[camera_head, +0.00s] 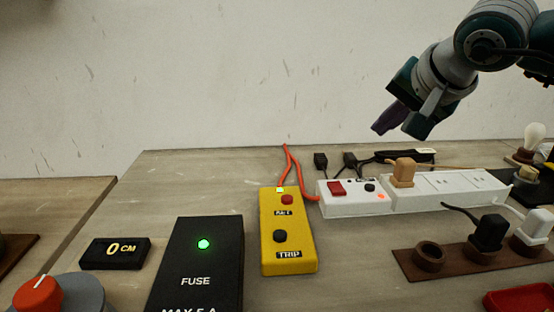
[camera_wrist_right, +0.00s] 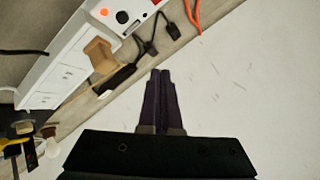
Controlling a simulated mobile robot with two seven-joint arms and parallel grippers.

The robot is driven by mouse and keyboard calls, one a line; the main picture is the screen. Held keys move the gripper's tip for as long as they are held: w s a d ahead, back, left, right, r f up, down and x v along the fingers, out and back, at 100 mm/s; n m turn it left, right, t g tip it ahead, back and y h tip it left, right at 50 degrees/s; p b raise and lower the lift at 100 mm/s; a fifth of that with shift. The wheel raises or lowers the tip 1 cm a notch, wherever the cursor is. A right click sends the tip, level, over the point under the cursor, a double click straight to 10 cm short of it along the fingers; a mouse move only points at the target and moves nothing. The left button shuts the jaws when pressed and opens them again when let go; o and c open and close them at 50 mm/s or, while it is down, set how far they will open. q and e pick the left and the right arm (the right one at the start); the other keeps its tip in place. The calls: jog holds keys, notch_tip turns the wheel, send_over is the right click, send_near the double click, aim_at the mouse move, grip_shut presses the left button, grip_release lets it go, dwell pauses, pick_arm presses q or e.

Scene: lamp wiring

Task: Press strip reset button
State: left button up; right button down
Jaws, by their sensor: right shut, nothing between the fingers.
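The white power strip (camera_head: 447,191) lies on the table right of centre. Its left end carries a red rocker switch (camera_head: 337,188), a small black button (camera_head: 370,188) and a lit orange lamp (camera_head: 381,196). The wrist view also shows the strip (camera_wrist_right: 62,62), with the black button (camera_wrist_right: 122,17) near the top edge. My right gripper (camera_head: 379,129) hangs in the air above and behind the strip, apart from it. Its dark purple fingers are together and empty, and they also show in the wrist view (camera_wrist_right: 161,74). My left gripper is out of view.
A tan plug (camera_head: 403,172) stands up from the strip near the button. Black plugs and cables (camera_head: 350,161) lie behind it. A yellow TRIP box (camera_head: 289,242) with orange cable and a black FUSE box (camera_head: 197,265) stand left. A brown socket holder (camera_head: 430,259) lies in front.

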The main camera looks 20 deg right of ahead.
aim_at(370, 187)
dwell(0.4)
notch_tip(370, 187, down, 8)
jog(key=b, duration=0.6)
jog(key=shift+f, duration=0.15)
jog(key=shift+f+b, duration=0.3)
jog(key=shift+b, duration=0.05)
dwell(1.5)
jog(key=shift+f+b, duration=0.4)
jog(key=shift+b, duration=0.1)
